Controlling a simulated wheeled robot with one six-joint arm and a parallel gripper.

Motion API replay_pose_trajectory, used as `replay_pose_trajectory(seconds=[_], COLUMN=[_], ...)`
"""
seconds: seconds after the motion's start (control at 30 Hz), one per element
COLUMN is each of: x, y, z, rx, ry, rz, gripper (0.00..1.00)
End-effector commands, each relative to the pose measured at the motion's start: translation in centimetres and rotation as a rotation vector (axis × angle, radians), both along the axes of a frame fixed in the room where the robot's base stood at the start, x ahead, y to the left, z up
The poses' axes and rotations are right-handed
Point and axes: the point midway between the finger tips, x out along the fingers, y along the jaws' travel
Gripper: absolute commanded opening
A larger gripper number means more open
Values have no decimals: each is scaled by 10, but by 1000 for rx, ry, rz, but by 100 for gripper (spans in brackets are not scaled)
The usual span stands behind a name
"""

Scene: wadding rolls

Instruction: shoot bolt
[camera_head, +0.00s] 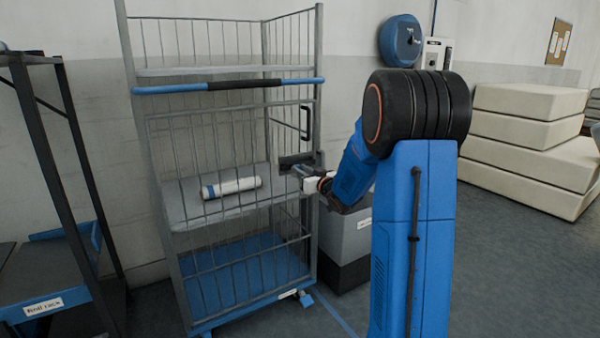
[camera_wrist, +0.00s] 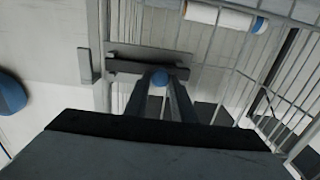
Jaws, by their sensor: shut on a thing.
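The bolt (camera_head: 296,159) is a dark bar on a plate at the right edge of the cage's mesh gate (camera_head: 225,150). In the wrist view the bolt's dark bar (camera_wrist: 125,67) lies across a grey plate, with a blue round knob (camera_wrist: 159,76) at its middle. My gripper (camera_head: 300,171) is at the bolt, and in the wrist view its two fingers (camera_wrist: 160,90) are closed around the knob. An upright grey catch piece (camera_wrist: 85,66) stands left of the bar.
A black handle (camera_head: 305,122) is above the bolt. A grey bin (camera_head: 343,245) stands right of the cage. A dark rack (camera_head: 75,170) is at left, and cream blocks (camera_head: 525,135) are at right.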

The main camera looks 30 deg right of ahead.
Motion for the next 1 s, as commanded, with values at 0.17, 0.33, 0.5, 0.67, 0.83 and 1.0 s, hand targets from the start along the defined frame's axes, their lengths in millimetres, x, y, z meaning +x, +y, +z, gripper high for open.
replay_pose_trajectory(seconds=[0.17, 0.33, 0.5, 0.67, 0.83, 1.0], x=[1, 1, 1, 1, 1, -1], y=[-28, -42, -43, -43, -42, -42], z=[0, 0, 0, 0, 0, 0], rx=[-1, 0, 0, 1, 0, 0], ry=[0, 0, 0, 0, 0, 0], rz=[-4, -2, -3, -4, -2, -2], gripper=[0, 0, 0, 41, 41, 41])
